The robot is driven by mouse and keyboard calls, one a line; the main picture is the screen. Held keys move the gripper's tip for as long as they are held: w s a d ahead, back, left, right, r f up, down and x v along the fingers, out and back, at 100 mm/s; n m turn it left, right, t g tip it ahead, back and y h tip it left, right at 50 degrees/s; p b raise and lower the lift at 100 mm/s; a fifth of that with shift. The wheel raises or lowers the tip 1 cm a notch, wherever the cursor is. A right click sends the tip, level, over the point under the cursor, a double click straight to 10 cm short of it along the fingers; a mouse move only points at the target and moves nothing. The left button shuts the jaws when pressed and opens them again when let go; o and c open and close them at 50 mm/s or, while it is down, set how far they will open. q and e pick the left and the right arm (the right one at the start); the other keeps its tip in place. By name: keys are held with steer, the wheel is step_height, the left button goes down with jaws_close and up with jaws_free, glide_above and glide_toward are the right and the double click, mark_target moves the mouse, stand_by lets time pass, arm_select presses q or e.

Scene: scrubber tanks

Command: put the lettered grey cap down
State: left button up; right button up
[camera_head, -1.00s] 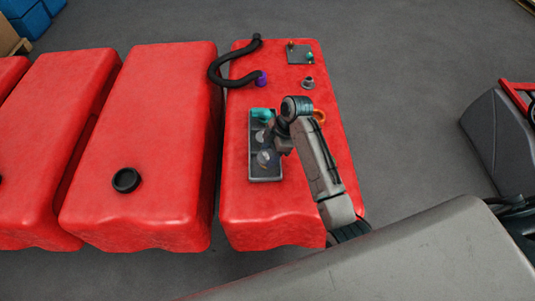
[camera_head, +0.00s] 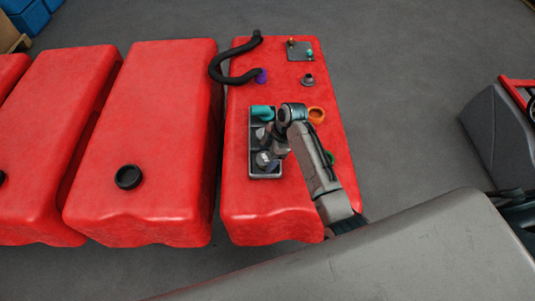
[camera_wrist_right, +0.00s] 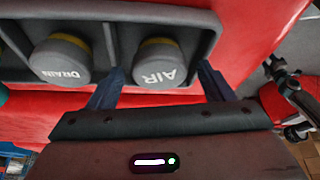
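A grey cap lettered AIR (camera_wrist_right: 157,66) stands in a compartment of the dark grey tray (camera_wrist_right: 107,42), with a yellowish band at its far side. Beside it, past a divider, is a grey cap lettered DRAIN (camera_wrist_right: 60,62). In the head view the tray (camera_head: 252,160) lies on the rightmost red tank (camera_head: 265,210). My right gripper (camera_wrist_right: 160,68) is open, one finger on each side of the AIR cap, with a visible gap on the right finger's side. In the head view it is at the tray, partly hidden by my arm. My left gripper is out of view.
A teal fitting (camera_head: 262,112) lies in the tray's far end. On the tank are an orange ring (camera_head: 316,114), a green part (camera_head: 329,157), a black hose (camera_head: 222,70), a purple fitting (camera_head: 262,76), a grey neck (camera_head: 307,80) and a small plate (camera_head: 300,52).

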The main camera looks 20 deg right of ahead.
steer(key=b+v, duration=0.3)
steer(key=v, duration=0.9)
steer(key=shift+r, duration=0.1)
